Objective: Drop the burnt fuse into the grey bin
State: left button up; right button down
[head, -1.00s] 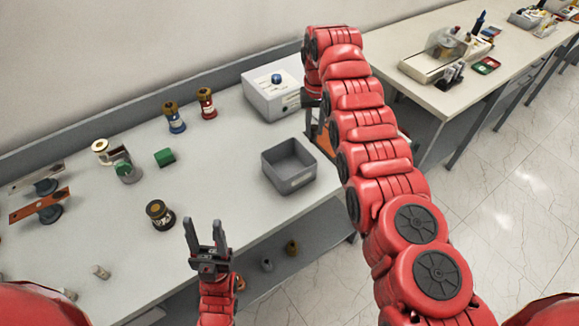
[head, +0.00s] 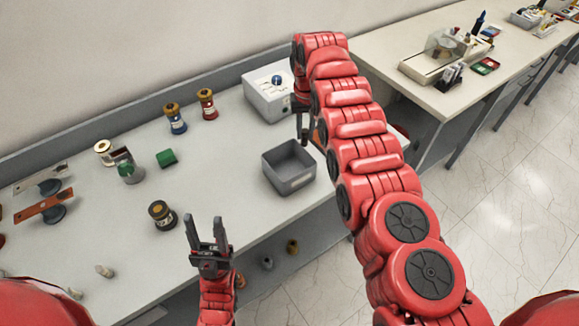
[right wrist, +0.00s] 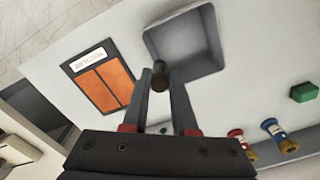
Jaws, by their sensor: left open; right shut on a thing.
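The grey bin (head: 291,183) is an open square box on the white table in the head view. It also shows in the right wrist view (right wrist: 208,40), just beyond my fingertips, and looks empty there. My right gripper (right wrist: 159,88) is shut on the burnt fuse (right wrist: 159,74), a small dark cylinder at the fingertips. The fuse overlaps the bin's near corner in that view; its height above the bin cannot be told. In the head view my right gripper (head: 302,127) is beside the bin's far right side. My left gripper (head: 207,226) is open and empty near the table's front edge.
A grey box with a blue knob (head: 258,98) stands behind the bin. A blue jar (head: 176,122), a red jar (head: 208,105), a green block (head: 166,158) and a dark jar (head: 162,217) stand to the left. An orange panel (right wrist: 104,88) lies beside the bin.

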notch_tip(320, 180, down, 6)
jog(key=s+a+b, duration=0.1)
jog(key=a, duration=0.1)
jog(key=shift+a+f, duration=0.15)
jog(key=shift+a, duration=0.2)
dwell(0.5)
jog(key=shift+s, duration=0.1)
jog(key=c, duration=0.6)
grip_release()
notch_tip(320, 180, up, 18)
jog(key=p, duration=0.3)
jog(key=shift+f, duration=0.2)
